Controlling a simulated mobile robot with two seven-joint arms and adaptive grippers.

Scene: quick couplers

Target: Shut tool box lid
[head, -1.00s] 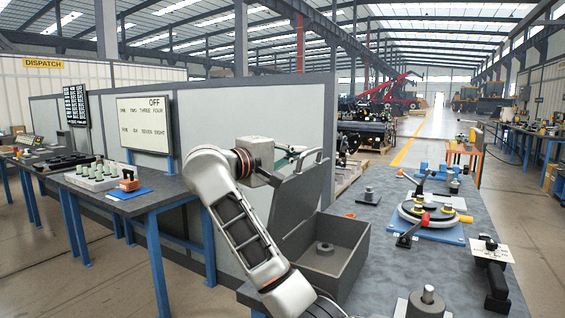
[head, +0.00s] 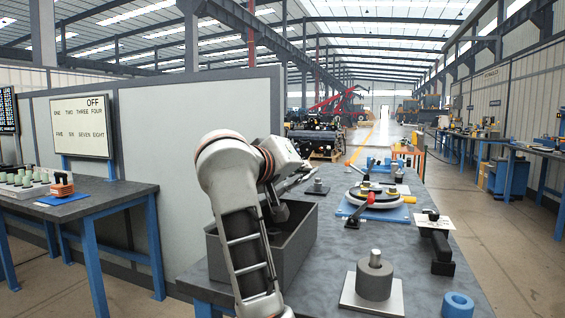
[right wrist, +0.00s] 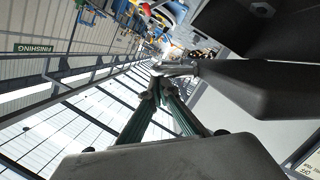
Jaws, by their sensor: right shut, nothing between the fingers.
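The grey tool box (head: 291,250) stands on the near bench in the head view, partly behind my right arm. Its top looks at least partly open. The lid is mostly hidden there by my arm; its angle is hard to tell. In the right wrist view the dark lid (right wrist: 265,88) and its handle (right wrist: 178,68) show close by, with the box (right wrist: 255,22) at the upper right. My right gripper (head: 306,172) is above the far side of the box. Its green fingers (right wrist: 156,92) are shut and empty, with the tips close to the handle; contact is unclear. My left gripper is out of view.
A side bench (head: 110,200) stands at left.

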